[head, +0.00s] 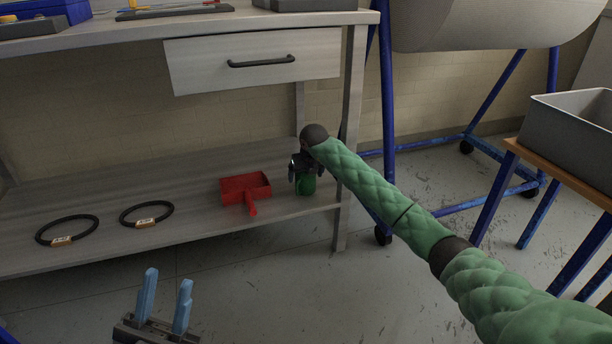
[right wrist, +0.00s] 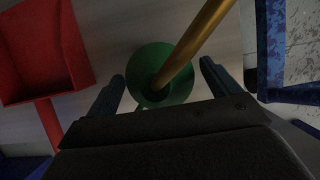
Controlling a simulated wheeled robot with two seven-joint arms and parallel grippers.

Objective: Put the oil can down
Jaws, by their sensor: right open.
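The oil can is green with a brass spout. In the head view the can (head: 306,185) stands upright on the lower shelf (head: 190,223) of the workbench, near its right end. In the right wrist view the can (right wrist: 150,85) is seen from above, between the fingers, with its spout rising toward the camera. My right gripper (head: 305,172) is around the can; its fingers (right wrist: 162,80) are spread, with gaps on both sides of the can. My left gripper (head: 165,295) is open and empty, low in front of the shelf.
A red dustpan (head: 245,188) lies just left of the can and shows in the right wrist view (right wrist: 45,50). Two black rings (head: 68,230) lie further left. A bench leg (head: 341,200) stands close on the right. A blue wheeled frame (head: 387,120) is beyond it.

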